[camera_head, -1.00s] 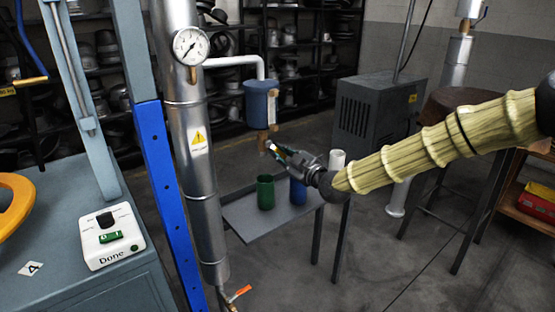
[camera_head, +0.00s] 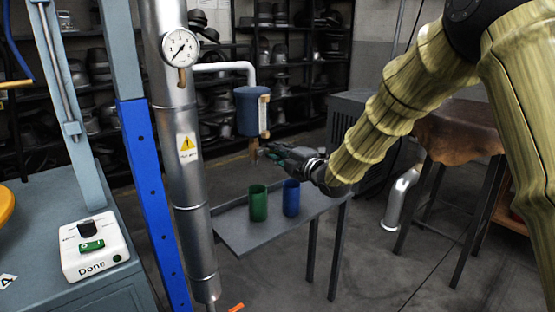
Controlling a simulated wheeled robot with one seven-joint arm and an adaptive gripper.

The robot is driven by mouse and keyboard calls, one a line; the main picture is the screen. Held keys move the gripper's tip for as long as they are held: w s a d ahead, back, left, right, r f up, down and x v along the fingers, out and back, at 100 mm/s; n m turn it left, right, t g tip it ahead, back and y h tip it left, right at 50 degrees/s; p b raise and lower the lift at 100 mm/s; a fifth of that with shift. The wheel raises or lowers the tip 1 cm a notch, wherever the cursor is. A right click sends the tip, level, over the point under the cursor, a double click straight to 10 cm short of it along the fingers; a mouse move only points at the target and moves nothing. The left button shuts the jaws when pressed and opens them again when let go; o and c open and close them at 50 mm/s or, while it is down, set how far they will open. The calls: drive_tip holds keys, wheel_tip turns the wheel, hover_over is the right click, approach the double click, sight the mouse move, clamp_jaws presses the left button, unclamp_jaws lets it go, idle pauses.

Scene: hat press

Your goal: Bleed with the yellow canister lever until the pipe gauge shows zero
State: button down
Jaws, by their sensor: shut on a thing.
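The blue canister (camera_head: 249,110) hangs from a white pipe beside the silver pipe (camera_head: 185,120). A sight tube (camera_head: 263,115) runs down its right side and a brass outlet (camera_head: 253,148) sits below it. My gripper (camera_head: 264,152) is at this outlet, just under the canister, shut on what seems to be the yellow canister lever. The lever itself is hidden by the fingers. The round white pipe gauge (camera_head: 180,48) is on the silver pipe. Its needle is too small to read surely.
A grey side table (camera_head: 235,233) below carries a green cup (camera_head: 258,203) and a blue cup (camera_head: 291,198). An orange lever (camera_head: 237,308) is at the pipe's foot. A white control box (camera_head: 94,246) stands on the left. A grey cabinet (camera_head: 345,125) stands behind my arm.

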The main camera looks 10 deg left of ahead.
drive_tip(key=shift+w+r+n, duration=0.1)
drive_tip(key=shift+r+n, duration=0.2)
drive_tip(key=shift+n, duration=0.1)
drive_tip(key=c, duration=1.4)
unclamp_jaws()
drive_tip(key=shift+f, duration=0.1)
drive_tip(key=v, duration=1.2)
drive_tip(key=shift+d, duration=0.1)
